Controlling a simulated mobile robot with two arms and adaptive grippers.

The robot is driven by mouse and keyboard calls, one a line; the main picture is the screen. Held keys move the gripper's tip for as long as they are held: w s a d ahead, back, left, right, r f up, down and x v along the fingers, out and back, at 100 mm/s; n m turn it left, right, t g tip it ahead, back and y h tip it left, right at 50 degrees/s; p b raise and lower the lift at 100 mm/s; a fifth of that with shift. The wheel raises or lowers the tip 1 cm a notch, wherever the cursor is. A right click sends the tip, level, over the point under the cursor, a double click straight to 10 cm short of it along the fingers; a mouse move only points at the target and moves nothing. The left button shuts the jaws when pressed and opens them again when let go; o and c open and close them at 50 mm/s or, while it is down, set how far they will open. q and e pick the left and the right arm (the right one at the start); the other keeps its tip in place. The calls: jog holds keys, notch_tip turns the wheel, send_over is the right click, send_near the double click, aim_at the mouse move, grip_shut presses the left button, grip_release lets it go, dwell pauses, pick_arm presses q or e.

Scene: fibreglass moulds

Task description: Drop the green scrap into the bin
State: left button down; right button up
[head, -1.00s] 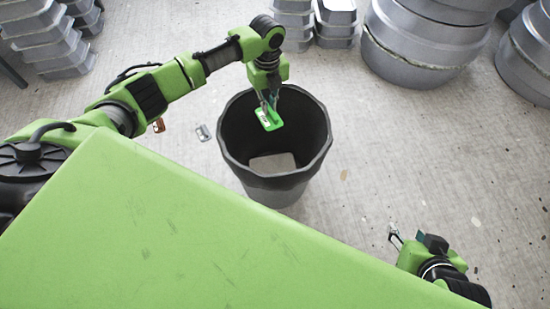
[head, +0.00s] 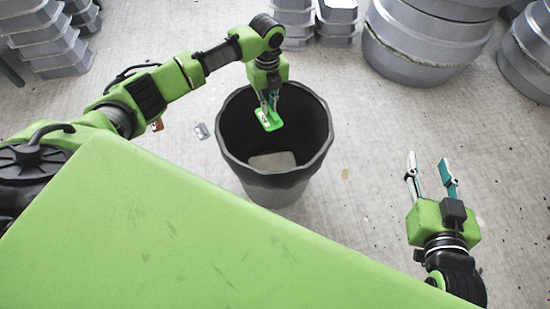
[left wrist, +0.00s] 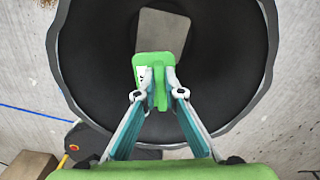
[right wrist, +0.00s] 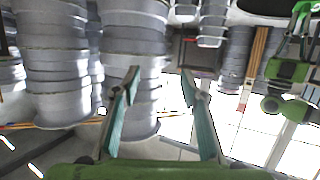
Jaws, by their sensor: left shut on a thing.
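The green scrap (head: 270,120) is a small bright green piece with a pale mark. My left gripper (head: 267,106) is shut on it and holds it over the mouth of the dark bin (head: 308,170). In the left wrist view the scrap (left wrist: 150,64) sits between the fingertips of my left gripper (left wrist: 158,90), with the bin's open inside (left wrist: 225,60) around it. A grey piece (head: 272,161) shows inside the bin, near its bottom. My right gripper (head: 431,178) is open and empty, right of the bin. It also shows open in the right wrist view (right wrist: 161,88).
A grey scrap (head: 202,131) and a brown scrap (head: 157,125) lie on the floor left of the bin. Stacked grey moulds (head: 48,38) and large round moulds (head: 420,45) stand at the back. The floor between the bin and my right gripper is mostly clear.

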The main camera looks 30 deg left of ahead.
pick_arm(q)
jog(key=shift+f+b, duration=0.35)
jog(key=shift+b, duration=0.05)
pick_arm(e)
jog(key=shift+w+a+r+t+y, duration=0.2)
jog(key=shift+r+t, duration=0.25)
jog(key=shift+r, duration=0.4)
jog(key=shift+w+a+r+t+y, duration=0.2)
jog(key=shift+r+t, duration=0.3)
jog(key=shift+r, duration=0.35)
jog(key=shift+w+a+r+t+y, duration=0.1)
jog(key=shift+w+r+t, duration=0.25)
jog(key=shift+r, duration=0.5)
jog(key=shift+s, duration=0.1)
pick_arm(q)
jog(key=c, duration=2)
grip_release()
jog(key=shift+c, duration=0.2)
notch_tip(320, 180, up, 12)
